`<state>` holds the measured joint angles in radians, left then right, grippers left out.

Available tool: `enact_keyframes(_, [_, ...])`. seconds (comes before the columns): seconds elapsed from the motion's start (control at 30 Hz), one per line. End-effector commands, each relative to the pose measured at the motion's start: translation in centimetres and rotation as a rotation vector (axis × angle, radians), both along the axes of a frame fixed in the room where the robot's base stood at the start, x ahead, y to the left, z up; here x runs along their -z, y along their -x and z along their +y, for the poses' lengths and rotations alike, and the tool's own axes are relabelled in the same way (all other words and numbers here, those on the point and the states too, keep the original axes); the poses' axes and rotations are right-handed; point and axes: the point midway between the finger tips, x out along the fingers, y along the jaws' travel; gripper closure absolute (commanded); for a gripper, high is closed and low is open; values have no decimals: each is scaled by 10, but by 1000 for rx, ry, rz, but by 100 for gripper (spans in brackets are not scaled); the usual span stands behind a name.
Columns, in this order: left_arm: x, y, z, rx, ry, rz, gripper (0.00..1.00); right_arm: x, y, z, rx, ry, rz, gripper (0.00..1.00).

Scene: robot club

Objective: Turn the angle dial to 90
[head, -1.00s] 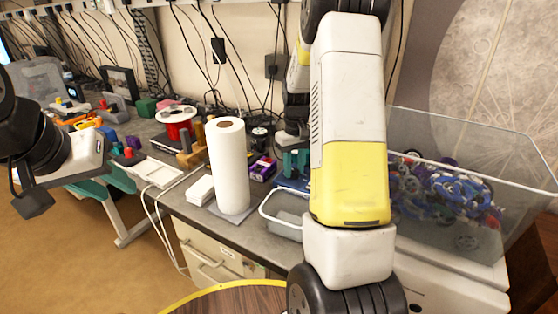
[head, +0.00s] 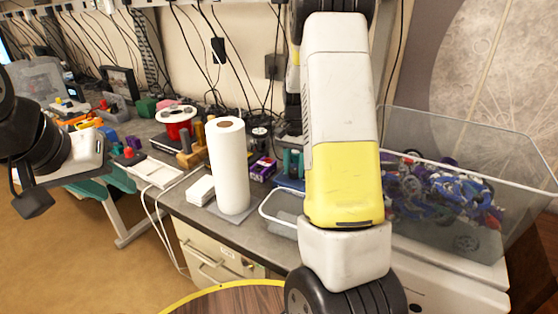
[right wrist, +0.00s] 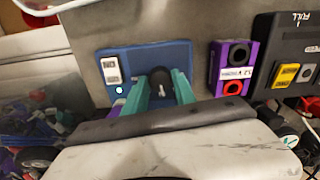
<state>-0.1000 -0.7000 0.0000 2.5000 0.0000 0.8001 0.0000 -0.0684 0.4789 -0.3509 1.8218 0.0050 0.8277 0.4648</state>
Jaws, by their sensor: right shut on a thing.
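The angle dial (right wrist: 160,78) is a dark knob with a pale mark on a blue panel (right wrist: 118,96). A small white display (right wrist: 111,69) sits at the panel's left; I cannot read its value. My right gripper (right wrist: 161,87) has teal fingers, one on each side of the dial, and is shut on it. In the head view, the teal fingers (head: 293,164) show beside my right forearm, which hides much of the area; a bit of the blue panel (head: 288,184) shows. My left gripper (head: 33,203) is at the far left, away from the panel; its jaws are unclear.
A purple box (right wrist: 232,68) with black and red rings stands right of the panel, then a black case (right wrist: 290,45). A paper towel roll (head: 229,165) stands on the grey bench. A clear bin (head: 470,145) of parts is at the right.

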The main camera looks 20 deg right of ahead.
Motion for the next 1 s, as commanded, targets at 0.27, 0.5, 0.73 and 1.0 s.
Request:
enact_keyframes(0.27, [0,0,0,0,0,0,64,0,-1,0,105,0,-3,100])
enact_keyframes(0.5, [0,0,0,0,0,0,64,0,-1,0,132,0,-3,100])
enact_keyframes(0.73, [0,0,0,0,0,0,64,0,-1,0,133,0,-3,100])
enact_keyframes(1.0, [0,0,0,0,0,0,64,0,-1,0,132,1,-2,46])
